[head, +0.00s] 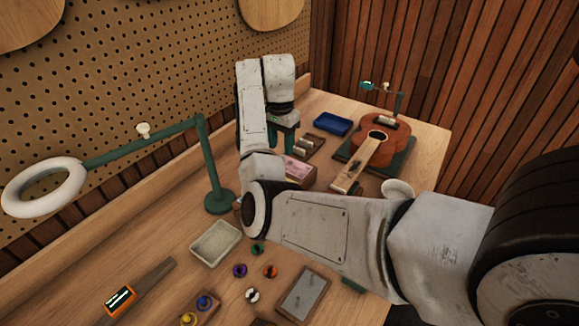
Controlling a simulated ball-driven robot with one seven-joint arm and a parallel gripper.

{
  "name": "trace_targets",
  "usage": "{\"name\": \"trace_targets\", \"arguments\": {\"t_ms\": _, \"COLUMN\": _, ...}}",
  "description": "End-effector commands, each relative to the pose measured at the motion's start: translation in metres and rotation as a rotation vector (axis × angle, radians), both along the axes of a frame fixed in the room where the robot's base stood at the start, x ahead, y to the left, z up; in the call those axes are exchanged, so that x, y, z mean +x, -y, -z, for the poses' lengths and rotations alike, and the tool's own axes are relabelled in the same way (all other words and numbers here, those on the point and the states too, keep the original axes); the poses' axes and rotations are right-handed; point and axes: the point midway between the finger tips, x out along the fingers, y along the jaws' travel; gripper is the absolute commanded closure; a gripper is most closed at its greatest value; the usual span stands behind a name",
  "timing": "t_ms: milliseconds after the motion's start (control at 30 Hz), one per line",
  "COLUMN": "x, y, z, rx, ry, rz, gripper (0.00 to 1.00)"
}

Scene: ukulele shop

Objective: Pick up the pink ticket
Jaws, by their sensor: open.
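A pink ticket (298,170) lies flat in the middle of the workbench, on or in a low reddish-brown holder; I cannot tell which. Part of it is hidden behind my arm. My gripper (285,148) points down with its dark green fingers just behind the ticket. Its jaws are open, and I see nothing between them. The gap between the fingertips and the ticket or bench is hard to judge from this view.
A ukulele (377,138) rests on a green cradle at the right. A green lamp stand (218,200) with a white ring and a grey tray (216,242) stand left of my arm. Several small coloured pegs (270,271) lie in front.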

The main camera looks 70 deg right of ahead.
Motion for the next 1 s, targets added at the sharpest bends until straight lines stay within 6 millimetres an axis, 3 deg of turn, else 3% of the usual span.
{"name": "trace_targets", "arguments": {"t_ms": 233, "x": 0.0, "y": -0.002, "z": 0.033, "rx": 0.001, "ry": -0.003, "rz": -0.001, "gripper": 0.53}}
{"name": "trace_targets", "arguments": {"t_ms": 467, "x": 0.0, "y": -0.002, "z": 0.038, "rx": 0.0, "ry": 0.0, "rz": 0.0, "gripper": 0.53}}
{"name": "trace_targets", "arguments": {"t_ms": 1000, "x": 0.0, "y": -0.002, "z": 0.037, "rx": 0.0, "ry": 0.0, "rz": 0.0, "gripper": 1.0}}
